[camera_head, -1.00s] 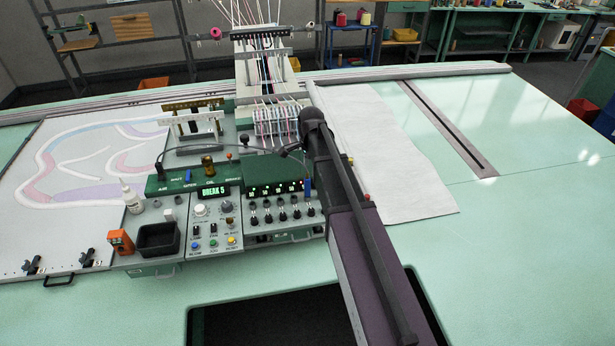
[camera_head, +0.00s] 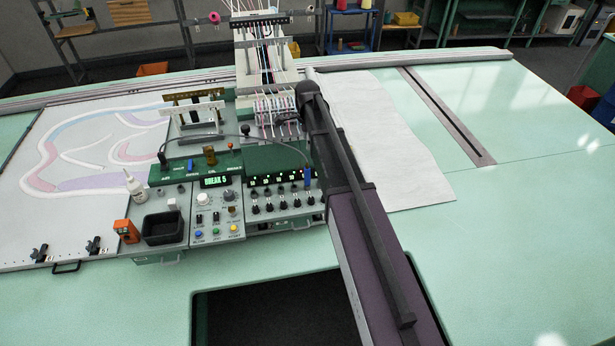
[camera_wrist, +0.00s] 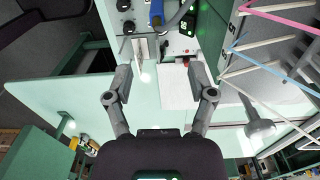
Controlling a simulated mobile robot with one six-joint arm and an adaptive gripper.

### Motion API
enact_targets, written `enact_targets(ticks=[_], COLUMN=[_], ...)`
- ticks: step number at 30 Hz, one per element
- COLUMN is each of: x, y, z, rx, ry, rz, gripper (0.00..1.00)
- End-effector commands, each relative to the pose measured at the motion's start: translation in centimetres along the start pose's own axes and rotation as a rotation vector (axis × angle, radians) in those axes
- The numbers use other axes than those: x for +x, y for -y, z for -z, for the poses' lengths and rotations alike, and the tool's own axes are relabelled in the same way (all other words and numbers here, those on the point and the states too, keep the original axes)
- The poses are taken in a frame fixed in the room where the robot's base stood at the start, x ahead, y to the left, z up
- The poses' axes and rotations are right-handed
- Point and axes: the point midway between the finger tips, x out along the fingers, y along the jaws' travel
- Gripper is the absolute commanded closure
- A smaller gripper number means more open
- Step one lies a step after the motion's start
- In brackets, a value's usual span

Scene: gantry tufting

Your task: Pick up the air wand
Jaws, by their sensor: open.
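A blue handle (camera_wrist: 157,12), which looks like the air wand, shows at the top edge of the wrist view, cut off by the frame. A grey hose-like piece curves beside it. In the head view a small blue upright piece (camera_head: 307,178) at the right end of the control panel, close beside my arm, appears to be the same thing. My gripper (camera_wrist: 160,73) is open, with nothing between its fingers. The blue handle is beyond the fingertips in the wrist view. In the head view my gripper is mostly hidden by my arm.
The control console (camera_head: 217,230) has knobs, buttons and a black tray (camera_head: 163,228). A thin dark hose arches over the panel (camera_head: 180,170). Threads run down to the tufting head (camera_head: 272,110). White cloth (camera_head: 385,140) lies right of my arm. The green table at far right is clear.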

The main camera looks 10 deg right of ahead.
Motion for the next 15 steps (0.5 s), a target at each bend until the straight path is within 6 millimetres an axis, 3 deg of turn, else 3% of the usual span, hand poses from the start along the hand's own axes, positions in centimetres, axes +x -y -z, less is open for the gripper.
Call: enact_targets(ticks=[15], x=[4.1], y=[0.0], z=[0.0], rx=[0.0], ry=[0.0], rz=[0.0], gripper=[0.29])
